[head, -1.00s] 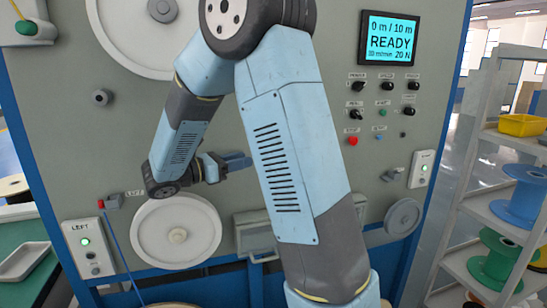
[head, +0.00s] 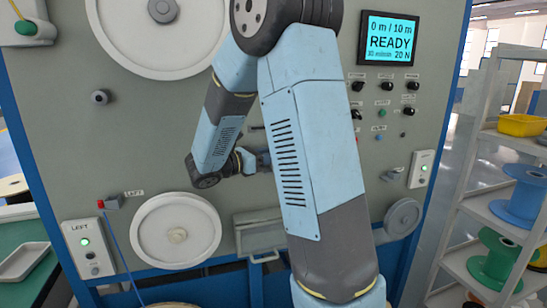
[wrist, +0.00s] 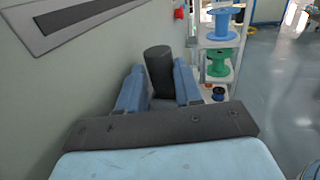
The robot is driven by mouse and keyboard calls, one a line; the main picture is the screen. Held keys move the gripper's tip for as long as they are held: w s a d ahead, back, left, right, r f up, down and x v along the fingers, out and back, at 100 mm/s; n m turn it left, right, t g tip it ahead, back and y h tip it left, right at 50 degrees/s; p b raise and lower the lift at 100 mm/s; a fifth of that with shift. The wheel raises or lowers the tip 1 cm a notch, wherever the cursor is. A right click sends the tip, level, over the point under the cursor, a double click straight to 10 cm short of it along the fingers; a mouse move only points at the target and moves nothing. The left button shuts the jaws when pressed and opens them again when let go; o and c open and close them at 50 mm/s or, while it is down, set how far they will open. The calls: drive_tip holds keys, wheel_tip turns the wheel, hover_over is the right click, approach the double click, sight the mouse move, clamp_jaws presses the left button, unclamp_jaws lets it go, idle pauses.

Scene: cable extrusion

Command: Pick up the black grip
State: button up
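In the wrist view a black upright cylinder, which I take to be the black grip (wrist: 158,62), stands ahead between the two blue fingers of my gripper (wrist: 158,78). The fingers are apart, one to each side of it, with narrow gaps showing near the tips. Its lower end is hidden, and I cannot tell how deep it sits between the fingers. In the head view my gripper (head: 260,161) points right along the machine's front panel, and its tips and the grip are hidden behind my arm.
The grey machine panel (head: 120,130) is close beside my gripper. It carries a white wheel (head: 150,225), a lit READY screen (head: 390,38) and rows of knobs. A shelf (head: 490,215) with a blue spool (head: 520,197) and a green spool (head: 497,262) stands at the right.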

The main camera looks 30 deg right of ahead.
drive_tip(key=shift+d, duration=0.1)
clamp_jaws()
idle(0.3)
drive_tip(key=shift+r, duration=0.3)
wheel_tip(320, 180, up, 3)
drive_tip(key=shift+f, duration=0.15)
drive_tip(key=s+a+r, duration=0.4)
drive_tip(key=a+r, duration=0.5)
drive_tip(key=a, duration=0.4)
drive_tip(key=shift+s+a+r, duration=0.2)
drive_tip(key=shift+r, duration=0.15)
